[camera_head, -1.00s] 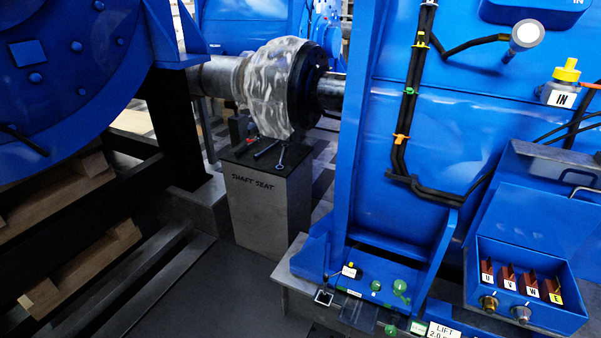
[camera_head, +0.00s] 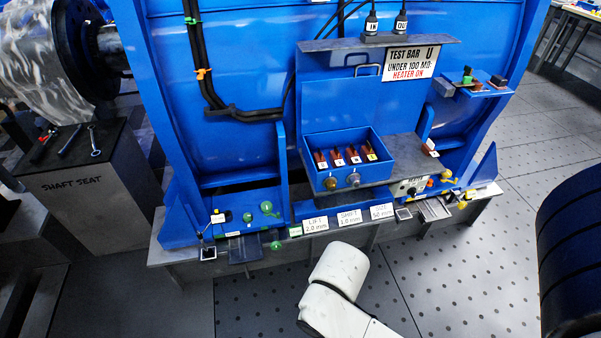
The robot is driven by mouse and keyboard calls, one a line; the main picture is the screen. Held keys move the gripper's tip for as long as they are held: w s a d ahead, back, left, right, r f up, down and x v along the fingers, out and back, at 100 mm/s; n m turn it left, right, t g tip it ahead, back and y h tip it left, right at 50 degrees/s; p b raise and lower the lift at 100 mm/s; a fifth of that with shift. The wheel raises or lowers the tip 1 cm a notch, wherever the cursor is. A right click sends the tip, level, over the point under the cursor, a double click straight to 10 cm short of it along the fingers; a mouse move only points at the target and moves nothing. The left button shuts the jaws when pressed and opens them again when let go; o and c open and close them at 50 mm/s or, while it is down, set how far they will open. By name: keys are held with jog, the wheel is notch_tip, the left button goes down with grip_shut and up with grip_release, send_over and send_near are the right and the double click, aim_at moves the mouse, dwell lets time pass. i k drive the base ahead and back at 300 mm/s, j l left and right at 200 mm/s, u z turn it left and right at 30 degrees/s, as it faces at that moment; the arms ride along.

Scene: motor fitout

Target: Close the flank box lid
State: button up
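The flank box (camera_head: 338,178) is a small blue box on the side of the big blue motor. It is open at the top, and several brown terminals with white and yellow letter tags show inside. A blue panel (camera_head: 335,105) with a metal handle (camera_head: 367,70) stands upright behind the box and looks like its raised lid. Two round fittings, one brass and one grey, are on the box's front. My white arm (camera_head: 340,268) reaches in at the bottom, below and in front of the box, apart from it. My gripper is not visible.
A grey shelf with a test bar sign (camera_head: 411,64) juts out above the panel. LIFT, SHIFT and SIZE cards (camera_head: 349,217) line the ledge below the box. The shaft seat block (camera_head: 90,180) holds tools at left. A dark ribbed shape (camera_head: 575,250) fills the right edge. Floor is clear at right.

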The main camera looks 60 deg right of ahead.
aim_at(327, 105)
jog(key=z, duration=1.45)
jog(key=j+z, duration=0.2)
jog(key=j, duration=0.15)
jog(key=i, duration=0.05)
